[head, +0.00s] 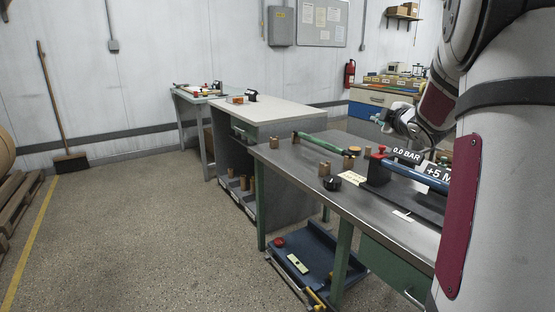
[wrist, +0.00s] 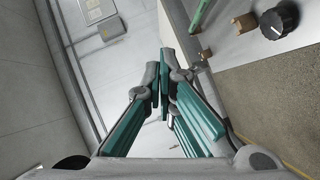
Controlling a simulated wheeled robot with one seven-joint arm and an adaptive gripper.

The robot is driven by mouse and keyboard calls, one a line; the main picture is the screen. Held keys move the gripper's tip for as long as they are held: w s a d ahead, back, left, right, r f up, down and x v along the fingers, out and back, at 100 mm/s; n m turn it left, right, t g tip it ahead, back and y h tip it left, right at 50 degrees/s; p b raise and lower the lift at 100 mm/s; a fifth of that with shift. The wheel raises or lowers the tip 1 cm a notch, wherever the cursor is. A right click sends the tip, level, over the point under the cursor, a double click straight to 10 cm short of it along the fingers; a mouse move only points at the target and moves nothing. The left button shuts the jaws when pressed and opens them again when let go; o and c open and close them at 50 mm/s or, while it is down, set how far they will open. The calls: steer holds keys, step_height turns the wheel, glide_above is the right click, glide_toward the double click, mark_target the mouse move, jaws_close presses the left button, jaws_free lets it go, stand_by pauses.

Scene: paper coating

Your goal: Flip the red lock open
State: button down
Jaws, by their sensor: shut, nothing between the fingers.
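A small red piece (head: 381,150), which looks like the red lock, sits on top of a dark stand (head: 379,170) at the left end of a blue bar device on the near metal bench. It is too small to tell its exact position. My gripper (head: 377,120) is above and behind the bench, apart from the red piece. In the wrist view my gripper (wrist: 165,75) is shut and empty, its teal-padded fingers together. The red piece does not show in the wrist view. My arm hides the right part of the device.
The near bench (head: 310,170) also holds a green-handled tool (head: 323,143), several wooden blocks (head: 324,169), and a black knob (head: 332,183), which shows in the wrist view (wrist: 279,20). A blue tray (head: 318,255) is below.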

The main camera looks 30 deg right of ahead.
steer(key=s+d+f+n+t+y+b, duration=0.1)
steer(key=d+f+n+b, duration=0.1)
steer(key=f, duration=0.4)
steer(key=s+d+f+n+t+y+b, duration=0.1)
steer(key=d+f+n+y+b, duration=0.1)
steer(key=d+f, duration=0.5)
steer(key=shift+s+f+n+t+b, duration=0.25)
steer(key=shift+s+n+t+b, duration=0.1)
steer(key=shift+n, duration=0.55)
steer(key=shift+w, duration=0.1)
steer(key=b, duration=0.2)
glide_toward(380, 152)
steer(key=w+a+r, duration=0.2)
steer(key=w+a, duration=0.2)
steer(key=shift+w+d+b, duration=0.15)
steer(key=shift+w+d, duration=0.4)
steer(key=shift+d, duration=0.3)
steer(key=shift+w+d+b, duration=0.15)
steer(key=shift+w+d, duration=0.45)
steer(key=shift+d, duration=0.2)
